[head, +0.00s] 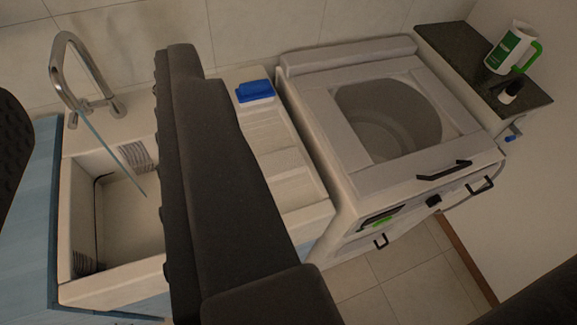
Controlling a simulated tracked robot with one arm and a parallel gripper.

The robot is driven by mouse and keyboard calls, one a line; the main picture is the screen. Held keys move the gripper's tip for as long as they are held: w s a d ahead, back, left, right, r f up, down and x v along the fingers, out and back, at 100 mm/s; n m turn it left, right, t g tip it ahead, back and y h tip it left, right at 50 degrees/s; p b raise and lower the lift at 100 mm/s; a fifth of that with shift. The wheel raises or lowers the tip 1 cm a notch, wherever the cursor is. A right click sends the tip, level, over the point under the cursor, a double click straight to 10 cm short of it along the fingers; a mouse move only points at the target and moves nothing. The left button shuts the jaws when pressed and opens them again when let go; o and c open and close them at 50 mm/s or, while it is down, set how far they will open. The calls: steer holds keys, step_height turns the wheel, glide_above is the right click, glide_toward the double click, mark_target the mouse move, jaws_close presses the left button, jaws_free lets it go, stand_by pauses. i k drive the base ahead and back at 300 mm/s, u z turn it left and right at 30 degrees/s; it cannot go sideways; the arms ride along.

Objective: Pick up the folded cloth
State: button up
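A small bright blue item (255,90) with a pale lower edge lies on the light ledge between the sink and the washing machine. It may be the folded cloth, but it is too small to be sure. No other cloth-like thing shows. My gripper (95,75) shows as two dark fingers, one large across the left-middle of the head view and one cut off at the left edge. They stand wide apart with the sink visible between them, and nothing shows held. The blue item is right of the large finger, apart from it in the picture.
A sink (125,225) with a chrome tap (75,65) stands at left. A top-loading washing machine (345,190) with an open round drum is right of the ledge. Tiled floor (400,280) shows below.

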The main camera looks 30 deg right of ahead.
mark_target(275, 166)
steer(key=z, duration=0.45)
steer(key=k, duration=1.1)
steer(key=z, duration=0.2)
steer(key=i, duration=0.3)
steer(key=u, duration=0.65)
steer(key=i, duration=1.65)
steer(key=z, duration=0.7)
